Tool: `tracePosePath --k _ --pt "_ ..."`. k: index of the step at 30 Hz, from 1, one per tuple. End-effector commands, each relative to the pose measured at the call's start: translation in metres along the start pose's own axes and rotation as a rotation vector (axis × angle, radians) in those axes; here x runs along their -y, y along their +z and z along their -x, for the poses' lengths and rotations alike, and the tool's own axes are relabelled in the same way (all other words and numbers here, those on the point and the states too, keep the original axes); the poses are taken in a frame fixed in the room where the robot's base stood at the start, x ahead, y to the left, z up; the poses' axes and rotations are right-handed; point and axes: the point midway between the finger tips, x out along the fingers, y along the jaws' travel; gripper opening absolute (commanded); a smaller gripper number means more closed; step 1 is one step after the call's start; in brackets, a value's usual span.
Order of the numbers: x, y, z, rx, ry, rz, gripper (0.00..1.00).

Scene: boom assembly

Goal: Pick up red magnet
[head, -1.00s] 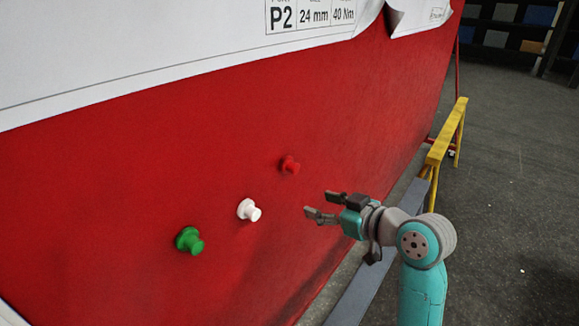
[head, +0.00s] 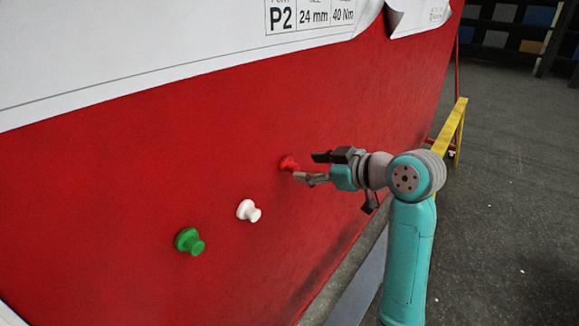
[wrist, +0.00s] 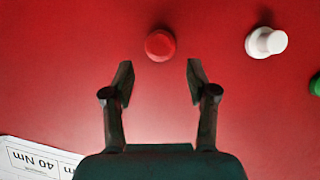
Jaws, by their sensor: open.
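The red magnet (head: 287,163) sticks to the red panel (head: 110,190) in the head view, with the fingers partly near its right side. In the wrist view the red magnet (wrist: 160,45) lies just beyond the fingertips, roughly centred between them. My gripper (head: 312,168) is open and empty, its fingers pointing at the panel. In the wrist view the two fingers of my gripper (wrist: 158,80) stand apart, with bare red surface between them. The exact gap between fingertips and magnet is hard to tell.
A white magnet (head: 248,210) and a green magnet (head: 189,241) sit on the panel, lower left of the red one. A white paper sheet (head: 150,50) covers the panel's upper part. A yellow stand (head: 448,133) is at the right. The panel around the red magnet is clear.

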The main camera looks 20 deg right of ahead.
Motion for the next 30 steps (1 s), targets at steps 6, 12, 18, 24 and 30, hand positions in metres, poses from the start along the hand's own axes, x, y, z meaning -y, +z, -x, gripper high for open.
tracePosePath --k 6,12,18,24,30 --pt "0.001 0.005 -0.026 0.001 -0.002 -0.001 0.58" --pt "0.000 0.006 -0.048 0.000 -0.001 0.000 0.58" --pt "0.000 0.005 -0.052 -0.001 0.001 0.000 0.58" --pt "0.000 0.006 -0.051 -0.001 0.000 0.000 0.30" --pt "0.000 0.006 -0.051 -0.001 0.000 0.000 0.00"
